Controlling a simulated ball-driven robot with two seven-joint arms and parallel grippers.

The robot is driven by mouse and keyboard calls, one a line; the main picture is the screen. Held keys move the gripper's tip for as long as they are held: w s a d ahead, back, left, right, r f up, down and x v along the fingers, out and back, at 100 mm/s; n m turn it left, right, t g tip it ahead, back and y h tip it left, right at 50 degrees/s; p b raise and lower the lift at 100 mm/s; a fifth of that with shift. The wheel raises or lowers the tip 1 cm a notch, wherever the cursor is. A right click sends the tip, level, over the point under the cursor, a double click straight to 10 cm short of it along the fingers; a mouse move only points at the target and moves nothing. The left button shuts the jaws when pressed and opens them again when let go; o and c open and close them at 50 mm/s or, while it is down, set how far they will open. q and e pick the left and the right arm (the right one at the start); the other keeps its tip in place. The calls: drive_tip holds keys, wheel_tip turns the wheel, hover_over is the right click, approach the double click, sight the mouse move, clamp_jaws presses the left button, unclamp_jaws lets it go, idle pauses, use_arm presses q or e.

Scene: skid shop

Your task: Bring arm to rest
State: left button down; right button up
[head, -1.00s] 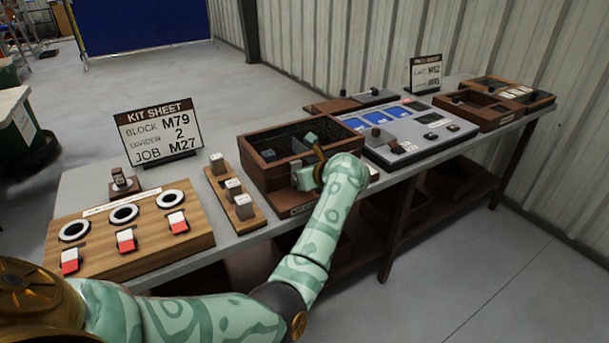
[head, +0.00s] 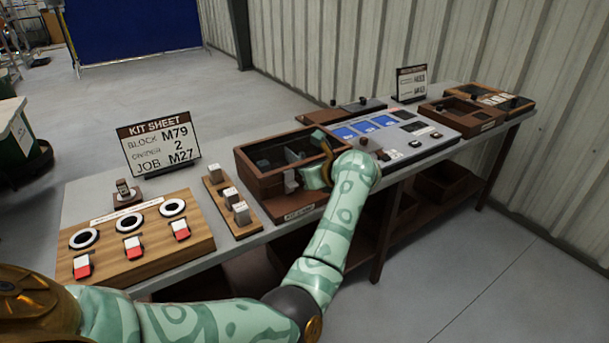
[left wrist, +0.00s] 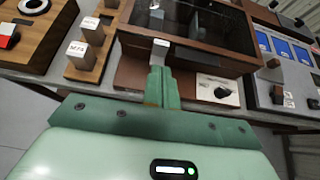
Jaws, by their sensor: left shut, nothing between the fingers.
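My left arm, pale green with darker swirls, comes in from the left in the head view. Its gripper (head: 318,176) is over the right front part of a dark brown wooden box (head: 273,196) on the bench. In the left wrist view the two green fingers (left wrist: 160,88) are together and empty, pointing toward the box's front wall (left wrist: 200,57). A grey piece with a white end (left wrist: 160,46) shows just beyond the fingertips; I cannot tell whether they touch it. My right gripper is not in view.
The grey bench (head: 228,150) holds a wooden panel (head: 205,240) with rings and red-white switches, a rack of labelled blocks (head: 232,205), a kit sheet sign (head: 160,145), a grey console (head: 440,144) and brown trays (head: 455,118). Open floor lies in front at right.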

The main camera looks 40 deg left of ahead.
use_arm(q)
drive_tip(key=shift+s+d+r, duration=0.15)
drive_tip(key=shift+d+r, duration=0.15)
drive_tip(key=shift+d, duration=0.05)
idle(0.3)
